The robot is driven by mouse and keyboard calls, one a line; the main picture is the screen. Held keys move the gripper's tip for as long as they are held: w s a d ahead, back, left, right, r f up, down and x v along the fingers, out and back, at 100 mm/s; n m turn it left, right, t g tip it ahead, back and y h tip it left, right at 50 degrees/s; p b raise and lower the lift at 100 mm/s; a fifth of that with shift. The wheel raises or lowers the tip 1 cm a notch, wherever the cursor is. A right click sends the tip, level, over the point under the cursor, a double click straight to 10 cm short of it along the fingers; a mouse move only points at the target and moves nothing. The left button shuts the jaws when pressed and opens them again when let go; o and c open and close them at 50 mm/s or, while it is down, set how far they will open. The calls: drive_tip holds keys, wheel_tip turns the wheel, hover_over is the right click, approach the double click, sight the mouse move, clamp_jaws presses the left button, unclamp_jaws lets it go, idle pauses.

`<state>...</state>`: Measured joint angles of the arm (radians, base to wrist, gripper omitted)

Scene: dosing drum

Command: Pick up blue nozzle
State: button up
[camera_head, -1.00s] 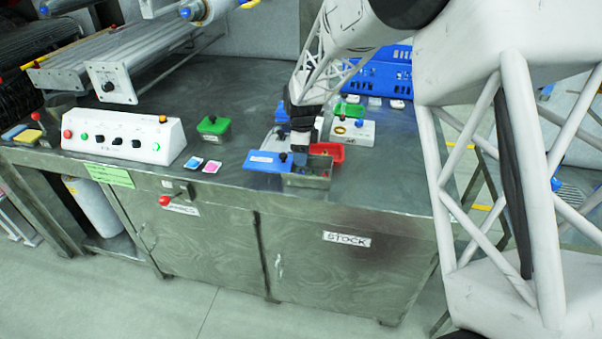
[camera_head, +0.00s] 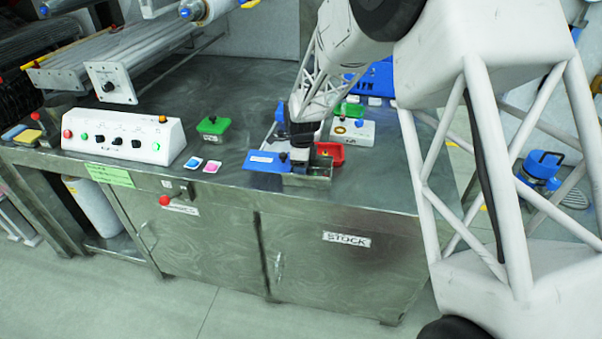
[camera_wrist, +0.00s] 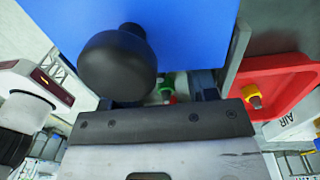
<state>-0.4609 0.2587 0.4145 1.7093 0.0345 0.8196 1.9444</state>
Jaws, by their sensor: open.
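My gripper (camera_head: 300,160) is open and low over the metal box (camera_head: 318,182) near the bench's front edge. The box's blue lid (camera_head: 265,161) with a black knob lies to the left, leaving part of the box uncovered. In the wrist view the blue lid (camera_wrist: 190,25) and its black knob (camera_wrist: 118,65) fill the upper left, and my gripper (camera_wrist: 170,93) is at the centre. A small green and red piece (camera_wrist: 166,88) shows between the fingers. I cannot make out a blue nozzle; the box's inside is mostly hidden by the gripper and lid.
A red tray (camera_head: 331,152) stands right behind the box; in the wrist view a yellow-topped piece (camera_wrist: 252,96) sits in it. A white box (camera_head: 352,132) is behind it.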

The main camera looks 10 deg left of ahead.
drive_tip(key=shift+f, duration=0.15)
idle(0.4)
clamp_jaws()
